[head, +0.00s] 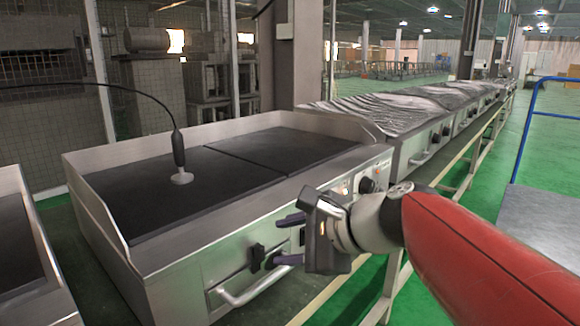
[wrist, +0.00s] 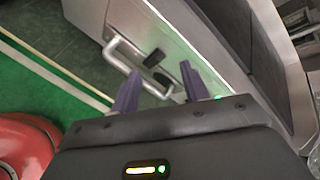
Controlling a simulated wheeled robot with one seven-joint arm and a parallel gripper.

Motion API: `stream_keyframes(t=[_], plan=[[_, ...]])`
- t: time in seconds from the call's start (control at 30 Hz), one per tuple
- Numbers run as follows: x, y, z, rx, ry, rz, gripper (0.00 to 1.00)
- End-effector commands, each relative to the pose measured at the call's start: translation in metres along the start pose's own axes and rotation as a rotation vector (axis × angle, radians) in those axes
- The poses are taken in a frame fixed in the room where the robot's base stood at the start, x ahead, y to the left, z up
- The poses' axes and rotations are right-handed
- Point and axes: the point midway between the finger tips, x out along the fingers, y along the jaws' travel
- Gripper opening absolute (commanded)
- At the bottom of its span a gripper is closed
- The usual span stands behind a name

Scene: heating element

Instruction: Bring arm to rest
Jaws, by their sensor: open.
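My gripper (head: 287,240) is at the front of the steel griddle (head: 180,262), close to its front panel with the black knobs. In the head view its two dark fingers point left and stand apart with nothing between them. In the wrist view the purple fingers (wrist: 157,90) are also spread and empty, pointing toward a black knob (wrist: 155,57) and the bar handle (wrist: 122,62). I cannot tell whether a finger touches a knob. My red arm reaches in from the lower right.
A probe (head: 180,160) with a black cable stands on the dark griddle plate. Wrapped griddles (head: 400,108) line up behind it. A blue rail (head: 530,130) and grey cart top (head: 545,220) are at the right. Green floor (head: 480,200) is open between the line and the cart.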

Motion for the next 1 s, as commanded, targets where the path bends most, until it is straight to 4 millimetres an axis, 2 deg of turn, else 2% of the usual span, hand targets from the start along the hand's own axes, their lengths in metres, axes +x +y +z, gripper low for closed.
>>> stream_keyframes(t=[0.07, 0.2, 0.3, 0.4, 0.5, 0.6, 1.0], plan=[[-0.012, 0.032, -0.012, -0.199, 0.094, 0.074, 0.45], [-0.044, 0.099, -0.05, -0.662, 0.268, 0.29, 0.45], [-0.068, 0.138, -0.077, -0.962, 0.348, 0.465, 0.45], [-0.089, 0.163, -0.098, -1.193, 0.391, 0.616, 0.45], [-0.103, 0.178, -0.112, -1.339, 0.407, 0.724, 0.45], [-0.11, 0.185, -0.118, -1.412, 0.412, 0.78, 0.45], [-0.111, 0.186, -0.12, -1.427, 0.412, 0.794, 0.45]])
